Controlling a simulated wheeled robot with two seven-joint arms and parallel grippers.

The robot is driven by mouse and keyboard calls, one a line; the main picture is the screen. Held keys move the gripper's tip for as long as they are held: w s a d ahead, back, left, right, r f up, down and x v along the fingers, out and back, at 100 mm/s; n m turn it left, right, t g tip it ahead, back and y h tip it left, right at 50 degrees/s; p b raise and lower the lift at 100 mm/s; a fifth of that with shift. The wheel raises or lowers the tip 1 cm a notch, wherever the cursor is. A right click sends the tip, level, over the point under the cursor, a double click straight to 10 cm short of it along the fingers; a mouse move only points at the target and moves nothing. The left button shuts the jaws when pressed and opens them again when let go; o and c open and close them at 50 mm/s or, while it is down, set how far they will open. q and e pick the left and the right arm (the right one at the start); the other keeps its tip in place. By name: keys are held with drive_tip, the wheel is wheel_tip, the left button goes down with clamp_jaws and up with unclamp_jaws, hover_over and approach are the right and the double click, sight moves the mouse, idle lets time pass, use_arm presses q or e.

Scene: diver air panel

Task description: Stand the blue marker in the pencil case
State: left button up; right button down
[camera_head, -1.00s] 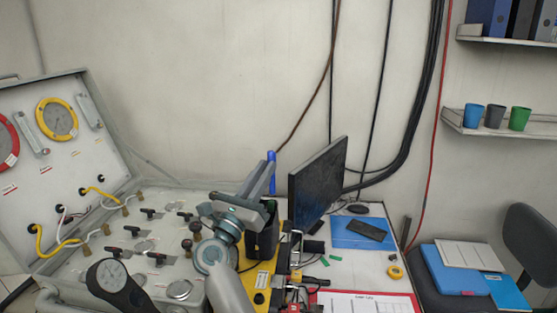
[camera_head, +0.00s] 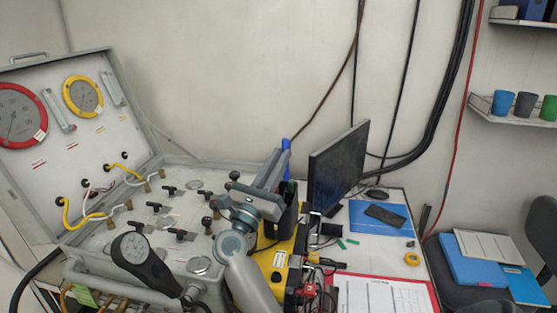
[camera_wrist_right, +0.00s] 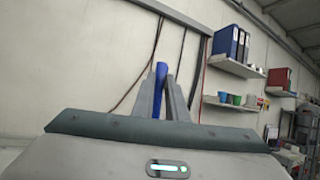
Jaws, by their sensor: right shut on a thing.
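The blue marker (camera_head: 286,146) stands roughly upright between the fingers of my right gripper (camera_head: 276,162). In the wrist view the blue marker (camera_wrist_right: 160,76) shows between the two grey fingers (camera_wrist_right: 163,98), which are shut on it. The dark pencil case (camera_head: 287,224) stands just below and behind the gripper, on or beside the yellow case. A green item shows at its top. My left gripper is not in view.
A dark monitor (camera_head: 338,168) stands close to the right of the gripper. The grey air panel (camera_head: 190,210) with knobs and hoses fills the left. A blue folder (camera_head: 366,221), a yellow tape roll (camera_head: 412,259) and a red-edged sheet (camera_head: 375,296) lie on the table.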

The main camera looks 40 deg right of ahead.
drive_tip(key=shift+f+b, duration=1.2)
drive_tip(key=shift+f, duration=0.85)
drive_tip(key=shift+d+f+b, duration=0.25)
drive_tip(key=shift+f+b, duration=0.2)
drive_tip(key=shift+b, duration=0.1)
drive_tip(key=shift+f+b, duration=1)
